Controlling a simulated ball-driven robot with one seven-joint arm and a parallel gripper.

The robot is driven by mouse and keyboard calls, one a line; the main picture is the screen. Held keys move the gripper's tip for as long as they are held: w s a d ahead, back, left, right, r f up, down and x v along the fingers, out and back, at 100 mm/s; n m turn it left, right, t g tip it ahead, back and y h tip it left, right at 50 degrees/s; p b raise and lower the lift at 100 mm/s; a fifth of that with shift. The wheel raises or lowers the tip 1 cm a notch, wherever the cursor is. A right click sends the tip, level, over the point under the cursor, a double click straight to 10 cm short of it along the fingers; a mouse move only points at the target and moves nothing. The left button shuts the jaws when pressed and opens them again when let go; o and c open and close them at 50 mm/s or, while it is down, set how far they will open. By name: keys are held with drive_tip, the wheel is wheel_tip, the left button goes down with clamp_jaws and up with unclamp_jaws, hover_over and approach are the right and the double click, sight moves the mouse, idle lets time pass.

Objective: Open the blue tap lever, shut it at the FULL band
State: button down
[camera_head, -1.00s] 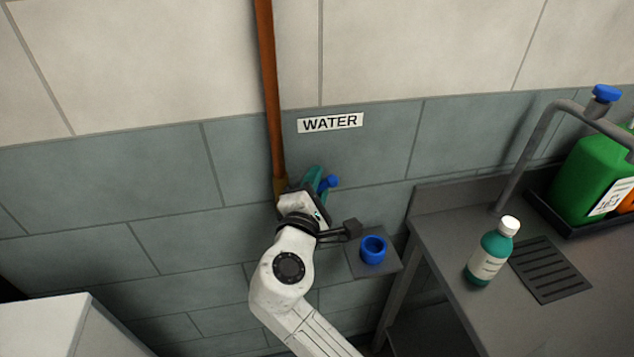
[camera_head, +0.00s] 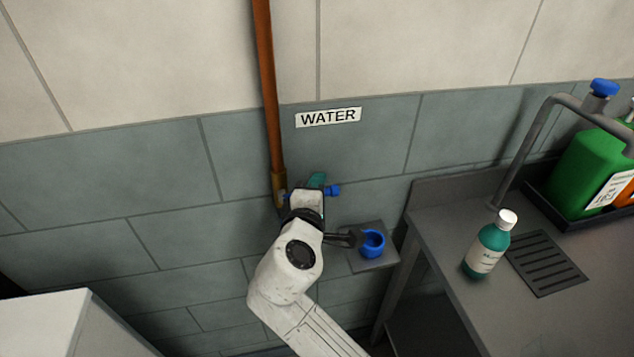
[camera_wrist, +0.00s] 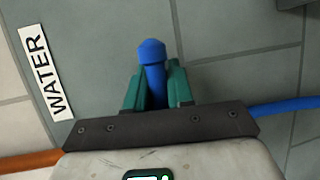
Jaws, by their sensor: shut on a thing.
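The blue tap lever (camera_wrist: 152,65) sits between the two teal fingers of my gripper (camera_wrist: 157,88) in the wrist view, its rounded end sticking out past them. In the head view, my gripper (camera_head: 316,182) is at the foot of the copper pipe, under the WATER label, and a blue end (camera_head: 332,190) shows just right of the fingers. My gripper is shut on the lever. The tap body is mostly hidden behind my wrist. No FULL band can be made out.
The copper pipe (camera_head: 268,90) runs down the tiled wall beside the WATER label (camera_head: 328,117). A blue round cup-like piece (camera_head: 373,243) sits on a small grey shelf (camera_head: 385,260). A teal bottle (camera_head: 488,247) and green jug (camera_head: 590,170) stand on the counter at right.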

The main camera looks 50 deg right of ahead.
drive_tip(key=c, duration=1.1)
unclamp_jaws()
drive_tip(key=b+v, duration=0.1)
drive_tip(key=v, duration=0.9)
drive_tip(key=shift+s+a+r, duration=0.1)
drive_tip(key=shift+s+a, duration=0.15)
drive_tip(key=shift+a, duration=0.05)
